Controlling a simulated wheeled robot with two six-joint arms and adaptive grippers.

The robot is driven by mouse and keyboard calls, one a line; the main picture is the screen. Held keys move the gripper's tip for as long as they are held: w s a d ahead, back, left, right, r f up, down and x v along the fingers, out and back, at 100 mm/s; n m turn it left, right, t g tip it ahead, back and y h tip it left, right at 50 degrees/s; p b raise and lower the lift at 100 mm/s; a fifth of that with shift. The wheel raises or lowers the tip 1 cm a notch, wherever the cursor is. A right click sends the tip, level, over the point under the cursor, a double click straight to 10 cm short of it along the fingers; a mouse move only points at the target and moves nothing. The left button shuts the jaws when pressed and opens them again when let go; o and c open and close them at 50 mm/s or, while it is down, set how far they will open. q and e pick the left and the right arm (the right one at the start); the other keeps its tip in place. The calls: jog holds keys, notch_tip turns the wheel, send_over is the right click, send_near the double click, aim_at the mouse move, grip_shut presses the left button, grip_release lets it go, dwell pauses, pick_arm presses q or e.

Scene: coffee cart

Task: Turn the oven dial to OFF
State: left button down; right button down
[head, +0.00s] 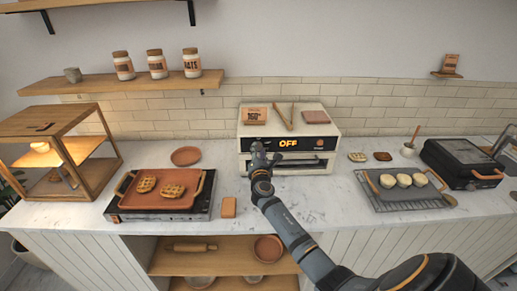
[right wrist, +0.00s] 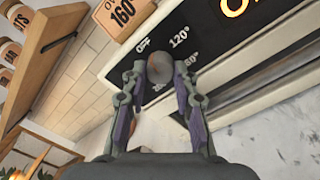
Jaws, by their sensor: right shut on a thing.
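The white oven (head: 275,128) stands against the tiled wall in the head view. Its lit display (head: 289,143) reads OFF in orange. The round dial (right wrist: 160,67) is on the black front panel in the right wrist view, with the printed labels OFF and 120° beside it; other labels are partly covered. My right gripper (head: 258,149) reaches the left end of the oven front. In the right wrist view my right gripper (right wrist: 160,72) has its two fingers shut on the dial, one on each side. My left gripper is not in view.
A 160° sign (head: 255,115) and tongs (head: 285,117) lie on the oven top. A griddle tray (head: 150,200) with waffles stands left, a wooden cabinet (head: 65,150) beyond it. A cooling rack (head: 385,205) stands right. Marble counter in front of the oven is mostly clear.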

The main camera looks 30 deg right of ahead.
jog(key=shift+r+n+p, duration=0.1)
jog(key=shift+n+p, duration=0.25)
jog(key=shift+n, duration=0.45)
jog(key=c, duration=1)
grip_release()
jog(key=shift+c, duration=0.2)
jog(key=shift+s, duration=0.1)
jog(key=v, duration=1.1)
jog(key=shift+s+a, duration=0.2)
jog(key=shift+s, duration=0.15)
